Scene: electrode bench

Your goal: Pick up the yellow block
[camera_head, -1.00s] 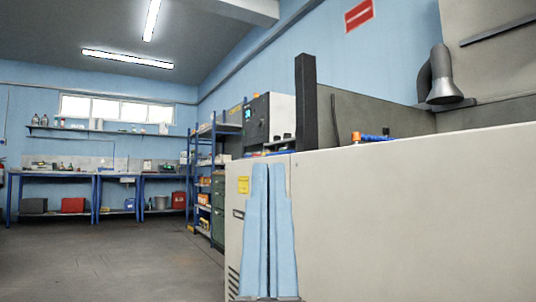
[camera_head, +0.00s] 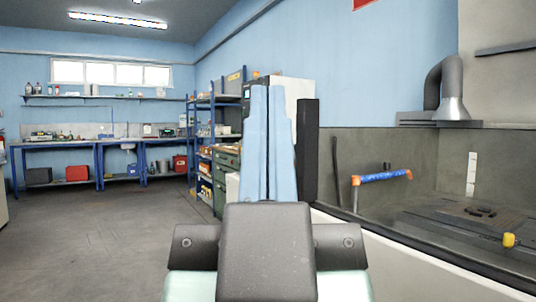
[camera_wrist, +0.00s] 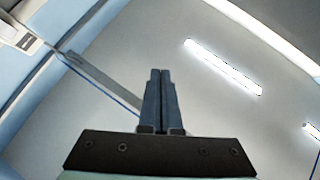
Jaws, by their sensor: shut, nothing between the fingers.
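A small yellow block (camera_head: 509,240) is at the right of the head view, by the edge of a dark flat plate on the bench. My gripper (camera_head: 269,90) points upward in the middle of the head view, well to the left of the block. Its two light blue fingers are together with nothing between them. In the wrist view my gripper (camera_wrist: 160,75) is also shut and empty, with the ceiling behind it. The block does not show in the wrist view.
A blue bar with orange ends (camera_head: 382,177) stands above the bench (camera_head: 375,205). A dark upright post (camera_head: 308,150) is close right of my fingers. A grey exhaust duct (camera_head: 450,90) hangs at the right. Open floor (camera_head: 100,235) lies to the left.

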